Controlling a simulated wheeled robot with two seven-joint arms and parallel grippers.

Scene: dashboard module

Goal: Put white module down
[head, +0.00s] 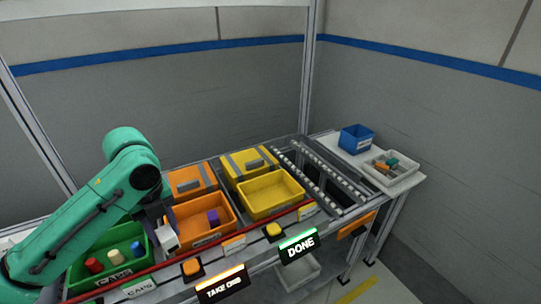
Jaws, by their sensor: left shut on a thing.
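My left gripper (163,221) comes down beside the orange bin, at the end of my green arm. It is shut on the white module (168,239), a small pale block. The module hangs at the gap between the green bin (76,272) and the orange bin (187,240). I cannot tell whether it touches a bin wall. My wrist partly hides the gripper's fingers. My right gripper is not in view.
The orange bin holds a purple block (213,218). The green bin holds several coloured caps. The yellow bin (262,206) looks empty. Lidded boxes stand behind. A red rail (148,270) and buttons run along the front. A roller track (322,178) lies right.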

